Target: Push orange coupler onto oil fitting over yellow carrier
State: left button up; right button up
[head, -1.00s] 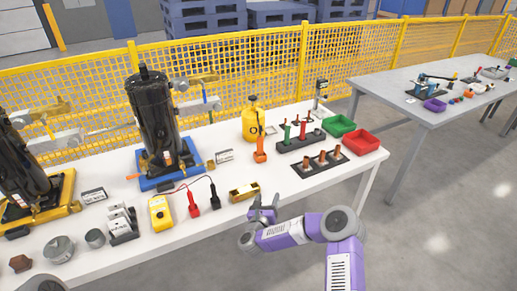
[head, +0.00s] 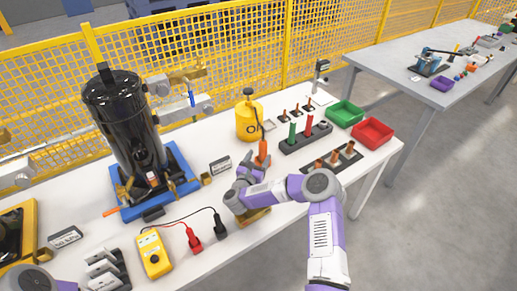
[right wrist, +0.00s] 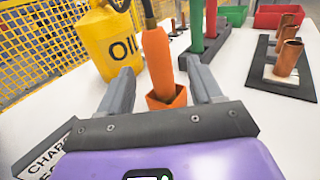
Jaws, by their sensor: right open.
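The orange coupler (head: 262,152) stands upright in a small orange holder (right wrist: 167,101) beside the yellow oil can; it also shows in the right wrist view (right wrist: 158,62). A dark hose runs from its top. My right gripper (head: 247,163) is open and low over the table, close to the coupler. In the right wrist view its fingers (right wrist: 162,84) are on either side of the coupler, with nothing visibly touching. The yellow carrier (head: 32,228) is at the left edge, mostly cut off, and its oil fitting cannot be made out. My left gripper is out of view.
The yellow oil can (head: 248,122) stands behind the coupler. A rack with green and red handles (head: 305,137) and copper stubs (head: 335,158) are to the right. A blue carrier (head: 160,198) bears a black compressor (head: 130,130). A yellow meter (head: 153,253) with leads lies in front.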

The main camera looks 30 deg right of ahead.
aim_at(261, 150)
jog(key=shift+x, duration=0.85)
jog(key=b+x, duration=0.1)
jog(key=x, duration=0.2)
jog(key=shift+w+d+b, duration=0.15)
jog(key=shift+w+b, duration=0.1)
jog(key=shift+b, duration=0.05)
jog(key=shift+w+d+r, duration=0.1)
jog(key=shift+w+d, duration=0.15)
jog(key=c, duration=1.2)
